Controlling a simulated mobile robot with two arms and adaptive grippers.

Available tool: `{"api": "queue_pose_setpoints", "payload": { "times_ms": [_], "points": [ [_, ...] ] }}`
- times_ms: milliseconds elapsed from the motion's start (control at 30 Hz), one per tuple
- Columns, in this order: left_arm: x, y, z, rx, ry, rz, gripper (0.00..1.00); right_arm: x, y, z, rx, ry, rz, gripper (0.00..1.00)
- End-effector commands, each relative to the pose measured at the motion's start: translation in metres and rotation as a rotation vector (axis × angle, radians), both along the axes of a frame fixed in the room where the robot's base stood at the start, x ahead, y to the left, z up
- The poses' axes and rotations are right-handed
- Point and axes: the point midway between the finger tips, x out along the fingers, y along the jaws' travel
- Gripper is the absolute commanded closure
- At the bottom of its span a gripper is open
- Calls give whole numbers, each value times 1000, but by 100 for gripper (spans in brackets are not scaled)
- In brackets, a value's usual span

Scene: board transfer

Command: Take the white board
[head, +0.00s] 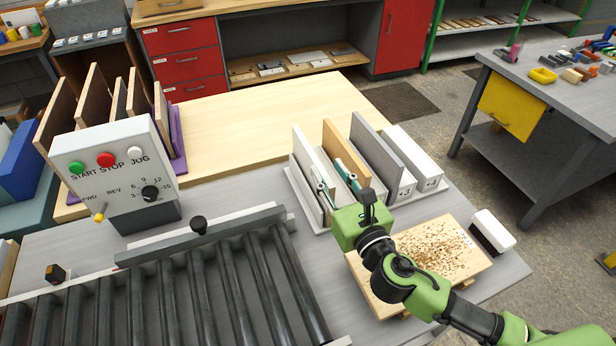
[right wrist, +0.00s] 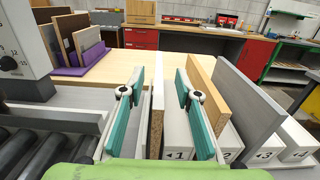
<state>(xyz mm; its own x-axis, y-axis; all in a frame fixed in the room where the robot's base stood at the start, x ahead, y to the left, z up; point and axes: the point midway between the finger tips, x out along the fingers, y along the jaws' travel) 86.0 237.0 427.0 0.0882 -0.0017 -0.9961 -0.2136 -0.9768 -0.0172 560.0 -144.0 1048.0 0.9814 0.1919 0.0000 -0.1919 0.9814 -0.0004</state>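The white board (head: 307,158) stands upright at the left end of a white slotted rack (head: 404,188), left of a wood-coloured board (head: 340,143) and a grey board (head: 374,152). In the right wrist view the white board (right wrist: 158,105) shows edge-on, with a speckled brown near edge. My right gripper (head: 338,176) is open at the rack. Its teal fingers (right wrist: 160,78) are on either side of the white board, with visible gaps. The right finger is between the white board and the wood-coloured board (right wrist: 203,82). My left gripper is not in view.
A control box (head: 112,160) and roller conveyor (head: 180,290) are left of the rack. A crumb-covered wooden board (head: 440,250) and a white-backed brush (head: 492,231) lie in front right. Several upright boards (head: 92,92) stand at far left. The wooden tabletop (head: 240,135) behind is largely clear.

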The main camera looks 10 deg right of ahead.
Motion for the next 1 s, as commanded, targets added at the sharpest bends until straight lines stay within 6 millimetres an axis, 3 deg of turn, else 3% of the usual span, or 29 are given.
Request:
{"api": "queue_pose_setpoints", "payload": {
  "times_ms": [167, 500, 767, 1000],
  "points": [
    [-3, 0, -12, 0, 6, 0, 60, 0, 0, -22, 0, 1, -1, 69],
    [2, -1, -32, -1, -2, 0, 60, 0, 0, -90, 0, 2, -2, 69],
    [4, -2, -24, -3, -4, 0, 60, 20, 4, -85, 0, -2, -1, 69],
    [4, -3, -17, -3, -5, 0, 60, 55, 10, -83, 2, -3, -2, 69]
  ]
}}
